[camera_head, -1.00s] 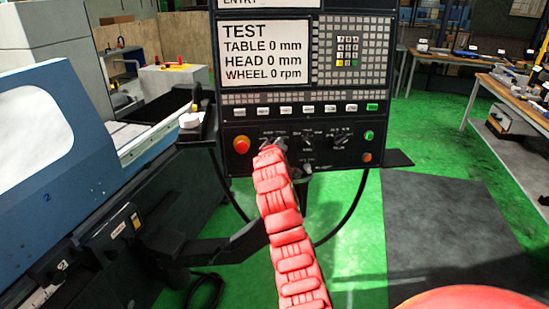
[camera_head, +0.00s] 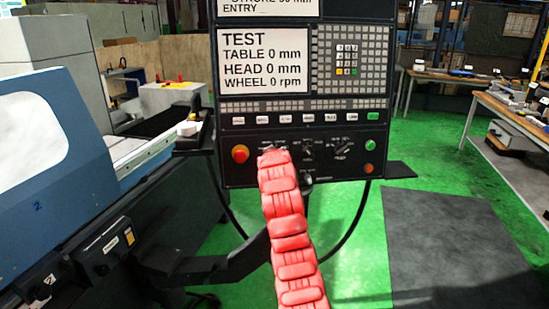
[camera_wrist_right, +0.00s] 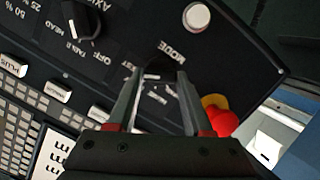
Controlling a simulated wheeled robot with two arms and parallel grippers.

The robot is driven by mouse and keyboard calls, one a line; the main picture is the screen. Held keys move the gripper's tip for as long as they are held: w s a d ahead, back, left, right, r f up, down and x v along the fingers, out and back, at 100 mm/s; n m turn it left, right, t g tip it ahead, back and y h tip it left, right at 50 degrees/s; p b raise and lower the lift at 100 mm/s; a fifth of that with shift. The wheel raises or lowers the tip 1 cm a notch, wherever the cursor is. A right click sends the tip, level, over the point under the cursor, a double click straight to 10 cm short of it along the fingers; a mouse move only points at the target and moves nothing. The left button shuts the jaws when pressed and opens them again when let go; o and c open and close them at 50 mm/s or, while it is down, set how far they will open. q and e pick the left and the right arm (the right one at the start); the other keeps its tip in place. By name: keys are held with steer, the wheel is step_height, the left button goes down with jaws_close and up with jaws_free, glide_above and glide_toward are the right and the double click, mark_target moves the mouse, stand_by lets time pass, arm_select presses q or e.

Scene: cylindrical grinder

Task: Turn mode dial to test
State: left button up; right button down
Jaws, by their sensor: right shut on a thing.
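The mode dial (camera_wrist_right: 158,68) is a dark knob beside the "MODE" label on the black control panel (camera_head: 225,172). In the right wrist view it sits between the two fingers of my right gripper (camera_wrist_right: 159,76), which is shut on it. The dial's pointer is hard to make out there. In the head view my red right arm covers the dial. The panel's screen (camera_head: 264,62) reads TEST, with table and head at 0 mm and wheel at 0 rpm. My left gripper is not in view.
A red stop button (camera_head: 240,154) is left of the dial; other dials (camera_head: 308,150) are to the right. A green button (camera_head: 370,145) is at the far right. The blue grinder (camera_head: 55,150) stands left.

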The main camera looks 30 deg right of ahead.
steer(key=shift+f, duration=0.1)
steer(key=shift+c, duration=1.6)
jaws_free()
steer(key=shift+s, duration=0.1)
steer(key=p+v, duration=0.2)
steer(key=v, duration=1.5)
steer(key=shift+a+p, duration=0.15)
steer(key=shift+p, duration=0.2)
